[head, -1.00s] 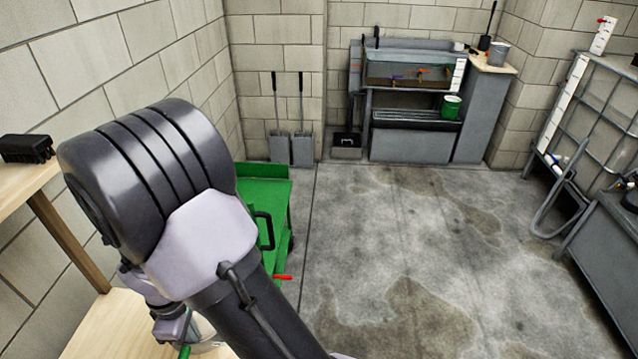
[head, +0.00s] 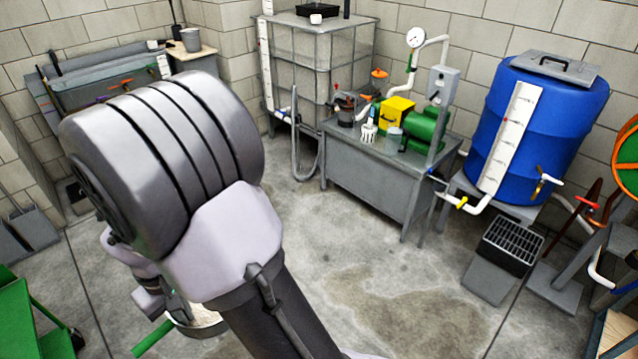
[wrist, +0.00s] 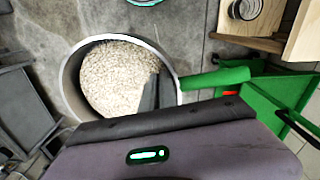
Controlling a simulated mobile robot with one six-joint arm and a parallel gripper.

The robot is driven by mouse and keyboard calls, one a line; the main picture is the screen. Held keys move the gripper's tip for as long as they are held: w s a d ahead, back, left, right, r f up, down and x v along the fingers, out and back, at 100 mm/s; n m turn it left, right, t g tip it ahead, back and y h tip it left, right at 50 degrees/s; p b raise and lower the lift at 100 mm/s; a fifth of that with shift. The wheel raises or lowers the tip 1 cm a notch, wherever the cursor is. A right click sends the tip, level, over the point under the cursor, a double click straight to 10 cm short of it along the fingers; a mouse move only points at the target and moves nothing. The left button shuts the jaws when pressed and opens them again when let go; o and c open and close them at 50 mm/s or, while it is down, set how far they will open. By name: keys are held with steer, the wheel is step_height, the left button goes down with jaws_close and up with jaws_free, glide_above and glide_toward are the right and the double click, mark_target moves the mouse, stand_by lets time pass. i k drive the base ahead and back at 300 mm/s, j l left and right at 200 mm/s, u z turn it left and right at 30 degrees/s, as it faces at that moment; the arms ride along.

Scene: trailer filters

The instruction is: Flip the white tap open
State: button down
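My gripper appears shut on this container; the other finger is hidden.
A grey bench (head: 365,165) with a green pump (head: 428,128) and a yellow box (head: 397,115) stands left of the barrel. A black grate (head: 510,245) is below the tap. A yellow-handled valve (head: 462,203) is on the pipe. The middle floor is clear.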

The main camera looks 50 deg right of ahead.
mark_target(544, 177)
steer(key=l+z, duration=0.4)
steer(key=k+l+z, duration=0.1)
steer(key=z, duration=0.35)
steer(key=l+z, duration=0.4)
steer(key=i+l+z, duration=0.1)
steer(key=l+z, duration=0.15)
steer(key=z, duration=0.2)
